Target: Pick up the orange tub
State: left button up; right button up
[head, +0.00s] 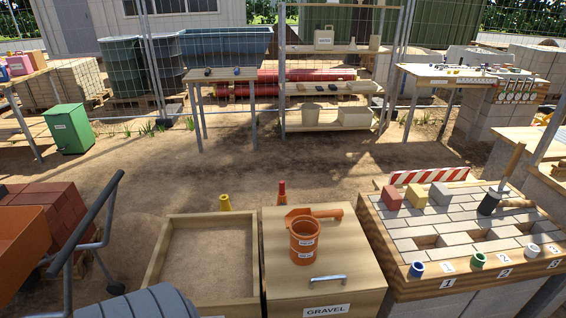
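The orange tub (311,244) stands upright on the wooden lid of the box labelled GRAVEL (325,309). It is round, with small white labels on its side. An orange scoop (326,213) lies right behind its rim, and I cannot tell whether the two touch. A metal handle (326,280) is on the lid in front of the tub. Neither of my grippers shows in the head view.
An open sand tray (208,257) is left of the box. A paved bench (470,221) with three blocks, a mallet (497,192) and coloured rings stands at right. An orange wheelbarrow (22,240) is at left. Bare ground lies behind.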

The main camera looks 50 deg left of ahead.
aim_at(303, 249)
jog(key=u, duration=1.9)
